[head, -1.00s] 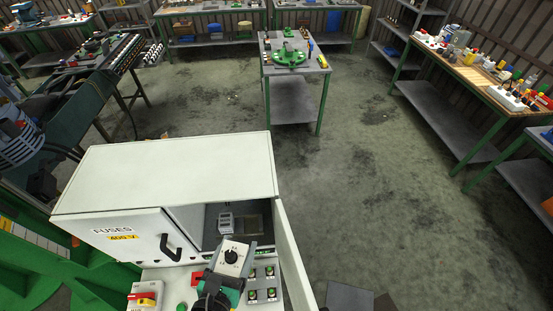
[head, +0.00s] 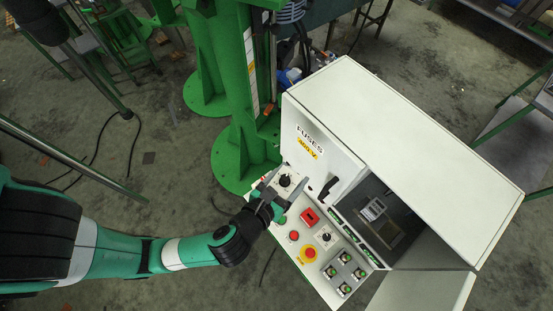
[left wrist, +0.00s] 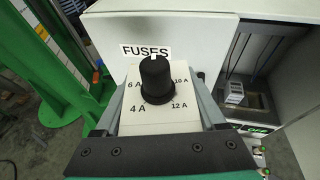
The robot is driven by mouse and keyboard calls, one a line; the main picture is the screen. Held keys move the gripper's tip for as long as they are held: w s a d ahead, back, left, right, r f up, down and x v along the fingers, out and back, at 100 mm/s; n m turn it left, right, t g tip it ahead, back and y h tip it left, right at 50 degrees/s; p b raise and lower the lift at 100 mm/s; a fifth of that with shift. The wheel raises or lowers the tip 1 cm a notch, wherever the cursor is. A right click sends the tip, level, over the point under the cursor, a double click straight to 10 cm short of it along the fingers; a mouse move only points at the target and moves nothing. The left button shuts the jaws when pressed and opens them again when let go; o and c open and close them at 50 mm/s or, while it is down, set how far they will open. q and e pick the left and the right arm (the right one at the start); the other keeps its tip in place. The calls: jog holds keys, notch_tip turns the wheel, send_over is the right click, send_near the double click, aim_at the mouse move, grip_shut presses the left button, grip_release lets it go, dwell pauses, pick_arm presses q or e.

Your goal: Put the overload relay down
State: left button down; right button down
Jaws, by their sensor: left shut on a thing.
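The overload relay (left wrist: 160,95) is a white block with a black knob and amp markings. It fills the middle of the left wrist view and shows small in the head view (head: 286,181). My left gripper (head: 283,188) is shut on it, a jaw on either side. It holds the relay over the left end of the cabinet's sloped control panel, beside the door marked FUSES. I cannot tell whether the relay touches the panel. The relay's underside is hidden. My right gripper is not in view.
The white cabinet (head: 400,120) has an open compartment with a small grey-white device (head: 373,209) inside. Its panel carries a red button (head: 293,236), an emergency stop (head: 309,252) and several green buttons. A green column (head: 240,80) stands close behind the gripper.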

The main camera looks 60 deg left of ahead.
pick_arm(q)
jog(key=s+d+f+n+y+b, duration=0.1)
jog(key=d+f+b, duration=0.2)
jog(key=f+b, duration=1.6)
jog(key=d+f+y+b, duration=0.1)
jog(key=d+f+b, duration=0.1)
jog(key=f+b, duration=1.65)
jog(key=shift+g, duration=0.4)
jog(key=w+a+f+b, duration=0.1)
jog(key=w+a+f, duration=0.1)
jog(key=w+f, duration=0.1)
jog(key=w+a+f+b, duration=0.2)
jog(key=w+a+f, duration=0.1)
jog(key=f, duration=0.1)
jog(key=w+a+f+b, duration=0.2)
jog(key=w+a+f, duration=0.1)
jog(key=w, duration=0.1)
jog(key=shift+w+a+f, duration=0.1)
jog(key=shift+a+f, duration=0.15)
jog(key=shift+f, duration=0.05)
jog(key=f+b, duration=0.4)
jog(key=shift+w+a, duration=0.25)
jog(key=shift+r, duration=0.1)
grip_release()
jog(key=shift+f, duration=0.2)
